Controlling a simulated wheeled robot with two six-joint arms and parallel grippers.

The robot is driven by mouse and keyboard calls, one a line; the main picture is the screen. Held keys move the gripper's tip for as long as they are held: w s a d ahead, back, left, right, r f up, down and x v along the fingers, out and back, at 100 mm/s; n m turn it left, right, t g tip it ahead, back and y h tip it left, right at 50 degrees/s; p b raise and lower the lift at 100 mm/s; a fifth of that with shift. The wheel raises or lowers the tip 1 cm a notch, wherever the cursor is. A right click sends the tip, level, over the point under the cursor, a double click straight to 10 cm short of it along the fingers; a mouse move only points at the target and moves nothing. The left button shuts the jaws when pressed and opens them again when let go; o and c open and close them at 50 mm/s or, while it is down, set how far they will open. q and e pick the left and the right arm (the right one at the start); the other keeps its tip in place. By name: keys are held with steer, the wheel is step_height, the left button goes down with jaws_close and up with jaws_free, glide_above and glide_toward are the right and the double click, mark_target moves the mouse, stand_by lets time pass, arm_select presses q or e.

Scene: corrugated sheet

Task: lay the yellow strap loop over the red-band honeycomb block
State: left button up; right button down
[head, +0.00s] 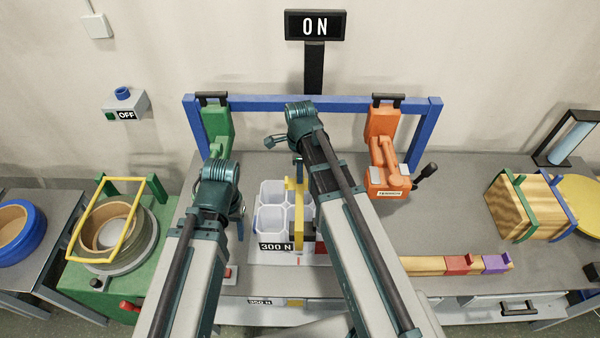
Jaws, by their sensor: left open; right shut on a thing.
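A pale honeycomb block (271,212) of open cells stands mid-bench. No red band is clear on it; a red patch (321,248) shows beside its front, partly behind my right arm. My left gripper (238,230) is open, just left of the block, apart from the yellow loop. My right gripper (298,180) is shut on an upright yellow piece (298,213) at the block's right side. My arm hides part of this piece, and I cannot tell its full shape.
A blue frame (340,103) stands behind the block, with a green clamp (217,125) and an orange clamp (383,150). A 300 N plate (275,247) is in front. A strapped corrugated stack (525,207) stands right. The grey bench (447,213) between is clear.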

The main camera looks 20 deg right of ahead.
steer(key=shift+f+b, duration=1.9)
steer(key=shift+f, duration=0.45)
steer(key=shift+c, duration=1.8)
jaws_free()
steer(key=shift+r+p, duration=2.95)
steer(key=shift+r, duration=0.1)
